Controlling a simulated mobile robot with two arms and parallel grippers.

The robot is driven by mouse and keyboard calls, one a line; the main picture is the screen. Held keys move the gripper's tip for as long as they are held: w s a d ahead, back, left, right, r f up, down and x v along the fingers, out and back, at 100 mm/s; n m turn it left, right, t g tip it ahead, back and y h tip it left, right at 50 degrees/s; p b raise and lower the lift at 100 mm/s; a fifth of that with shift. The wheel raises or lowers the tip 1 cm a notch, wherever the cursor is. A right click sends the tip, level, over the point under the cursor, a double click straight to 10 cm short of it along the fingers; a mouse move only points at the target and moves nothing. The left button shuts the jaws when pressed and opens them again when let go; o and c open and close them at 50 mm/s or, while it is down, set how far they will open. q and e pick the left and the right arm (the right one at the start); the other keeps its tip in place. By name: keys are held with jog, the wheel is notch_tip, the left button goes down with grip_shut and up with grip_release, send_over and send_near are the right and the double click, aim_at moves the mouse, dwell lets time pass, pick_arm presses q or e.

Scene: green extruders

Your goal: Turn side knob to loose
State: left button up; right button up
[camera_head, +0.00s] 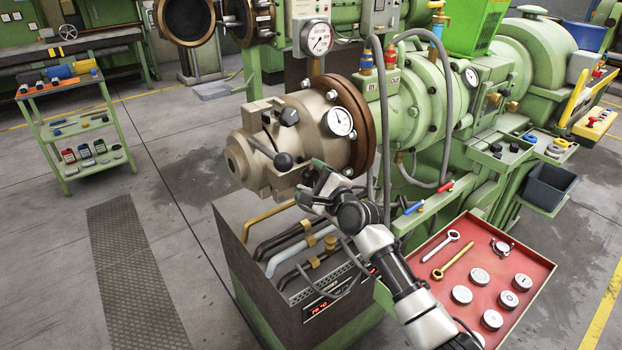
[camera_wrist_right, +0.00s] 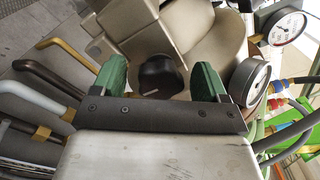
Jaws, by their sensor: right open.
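The side knob (camera_wrist_right: 160,77) is black and round with a pale mark, on the side of the beige extruder head (camera_wrist_right: 205,45). In the right wrist view it sits between the two green fingers of my right gripper (camera_wrist_right: 158,70), with a gap visible on each side. The gripper is open. My left gripper is not in view.
Below is a box with bent pipes (camera_head: 290,245). A red tray (camera_head: 535,262) holds tools and discs.

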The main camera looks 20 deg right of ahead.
jog(key=shift+w, duration=0.1)
jog(key=shift+c, duration=0.5)
jog(key=c, duration=0.8)
